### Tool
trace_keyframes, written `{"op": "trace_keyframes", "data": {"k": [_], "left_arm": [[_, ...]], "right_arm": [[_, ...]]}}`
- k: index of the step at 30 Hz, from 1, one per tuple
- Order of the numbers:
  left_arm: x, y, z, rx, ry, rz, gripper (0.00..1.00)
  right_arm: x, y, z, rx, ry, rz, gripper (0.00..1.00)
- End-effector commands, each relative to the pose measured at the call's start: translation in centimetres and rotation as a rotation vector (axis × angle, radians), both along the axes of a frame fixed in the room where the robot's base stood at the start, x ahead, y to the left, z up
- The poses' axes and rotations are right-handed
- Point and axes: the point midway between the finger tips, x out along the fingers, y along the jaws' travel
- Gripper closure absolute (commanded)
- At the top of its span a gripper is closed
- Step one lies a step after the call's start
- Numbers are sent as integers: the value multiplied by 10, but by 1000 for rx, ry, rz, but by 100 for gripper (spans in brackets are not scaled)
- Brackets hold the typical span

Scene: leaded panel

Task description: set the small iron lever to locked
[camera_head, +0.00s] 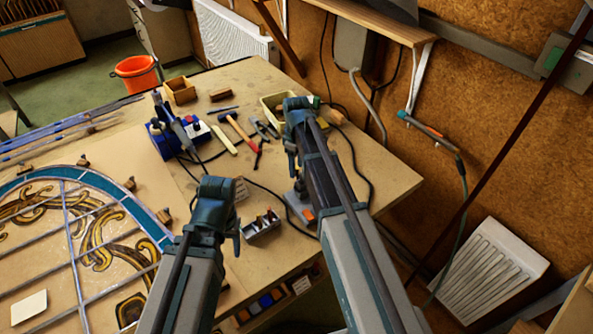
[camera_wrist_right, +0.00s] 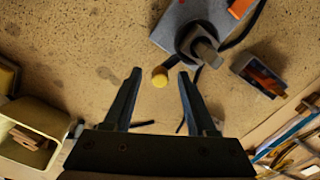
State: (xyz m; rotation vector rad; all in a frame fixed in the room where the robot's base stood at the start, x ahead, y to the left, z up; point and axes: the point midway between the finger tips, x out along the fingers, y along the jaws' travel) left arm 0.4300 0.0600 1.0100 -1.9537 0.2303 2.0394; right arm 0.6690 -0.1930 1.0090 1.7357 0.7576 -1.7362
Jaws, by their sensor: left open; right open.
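In the head view the grey base (camera_head: 301,208) stands near the table's right edge, partly hidden by my right arm; I cannot make out the lever there. My left gripper (camera_head: 236,238) is open and empty, left of the base.
A hammer (camera_head: 239,127), a blue device (camera_head: 163,140) and a cream bin (camera_head: 272,105) lie farther back. The leaded panel (camera_head: 75,235) covers the left side. Dark cables cross the tabletop.

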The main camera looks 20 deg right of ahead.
Motion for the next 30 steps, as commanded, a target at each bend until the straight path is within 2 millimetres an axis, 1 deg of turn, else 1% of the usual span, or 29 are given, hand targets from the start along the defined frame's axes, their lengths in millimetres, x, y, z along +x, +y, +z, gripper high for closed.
{"op": "trace_keyframes", "data": {"k": [6,8,9,16,25,30], "left_arm": [[0,0,0,0,0,0,43],[0,0,0,0,0,0,43],[0,0,0,0,0,0,43],[0,0,0,0,0,0,43],[0,0,0,0,0,0,43],[0,0,0,0,0,0,43]], "right_arm": [[0,0,0,0,0,0,43],[0,0,0,0,0,0,52],[0,0,0,0,0,0,59],[0,0,0,0,0,0,100],[0,0,0,0,0,-6,100],[0,-3,0,0,0,-54,100]]}}
